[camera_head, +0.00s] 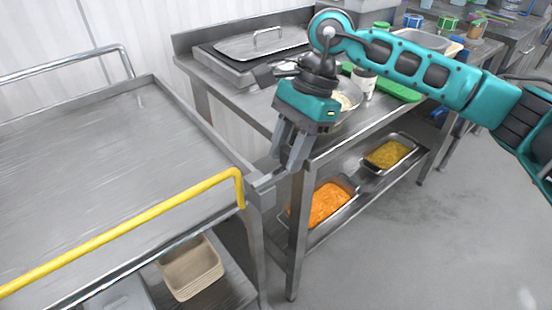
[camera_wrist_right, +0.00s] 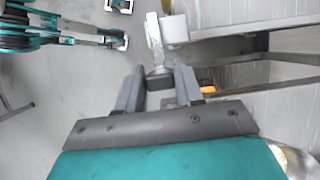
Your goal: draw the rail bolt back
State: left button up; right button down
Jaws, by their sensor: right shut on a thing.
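The yellow rail (camera_head: 140,220) runs along the near side of the steel cart and bends down at its right end by the cart's corner. The grey metal rail bolt (camera_head: 265,182) is at that corner, beside the bend. My right gripper (camera_head: 285,160) reaches down to it with its fingers shut on its end. In the wrist view, the right gripper's fingers (camera_wrist_right: 158,82) stand either side of the bolt's dark end (camera_wrist_right: 158,71). The fingers partly hide the bolt, and I cannot tell how far it is drawn.
The cart top (camera_head: 110,150) is bare. A steel table (camera_head: 228,92) stands close on the right, with an orange food pan (camera_head: 325,203) and a yellow food pan (camera_head: 388,154) below. The floor at lower right is clear.

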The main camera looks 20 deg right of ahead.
jog(key=c, duration=0.8)
grip_release()
jog(key=p+v, duration=0.1)
jog(key=v, duration=1.2)
